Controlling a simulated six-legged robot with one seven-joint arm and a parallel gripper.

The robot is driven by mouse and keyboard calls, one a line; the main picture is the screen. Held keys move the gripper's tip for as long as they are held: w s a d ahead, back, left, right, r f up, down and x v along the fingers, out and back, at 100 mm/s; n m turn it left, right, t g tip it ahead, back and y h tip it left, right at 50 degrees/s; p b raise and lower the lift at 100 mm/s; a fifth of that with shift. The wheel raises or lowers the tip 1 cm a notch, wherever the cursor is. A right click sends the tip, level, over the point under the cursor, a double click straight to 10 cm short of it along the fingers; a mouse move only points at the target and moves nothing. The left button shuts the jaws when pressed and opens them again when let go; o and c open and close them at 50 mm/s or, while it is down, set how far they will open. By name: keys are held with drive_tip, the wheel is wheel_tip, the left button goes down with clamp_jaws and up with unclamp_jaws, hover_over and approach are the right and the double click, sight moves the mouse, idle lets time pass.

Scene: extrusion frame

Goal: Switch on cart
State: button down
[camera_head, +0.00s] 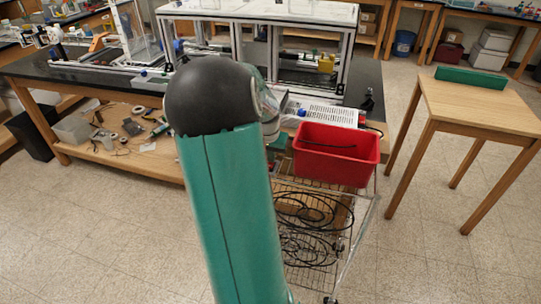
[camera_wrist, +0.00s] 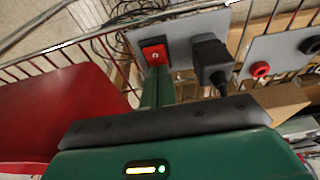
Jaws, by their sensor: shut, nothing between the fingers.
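The wire cart (camera_head: 300,235) stands in front of the dark bench in the head view and carries a red bin. In the wrist view, a red switch (camera_wrist: 155,53) in a black surround sits on a grey plate (camera_wrist: 181,36) on the cart's wire rack. A small pale mark shows on the switch; I cannot tell whether it is lit. A black plug (camera_wrist: 212,58) is in the same plate, right of the switch. My gripper (camera_wrist: 158,74) is shut and empty, its green fingers ending at the switch's lower edge. Contact is unclear. My arm hides the gripper in the head view.
The red bin (camera_head: 336,153) is close on the left in the wrist view (camera_wrist: 55,110). A second grey panel (camera_wrist: 285,50) with red and black sockets is at right. Coiled black cables (camera_head: 310,210) lie in the cart. A wooden table (camera_head: 480,105) stands right, with open floor between.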

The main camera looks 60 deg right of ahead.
drive_tip(key=shift+a+f, duration=0.1)
drive_tip(key=shift+a, duration=0.05)
drive_tip(key=shift+s+a, duration=0.1)
drive_tip(key=shift+a, duration=0.6)
drive_tip(key=shift+r, duration=0.25)
drive_tip(key=shift+r, duration=0.2)
drive_tip(key=v, duration=1.3)
drive_tip(key=shift+a, duration=0.3)
drive_tip(key=shift+a+r, duration=0.1)
drive_tip(key=shift+r, duration=0.05)
drive_tip(key=shift+a+h, duration=0.1)
drive_tip(key=shift+h, duration=0.6)
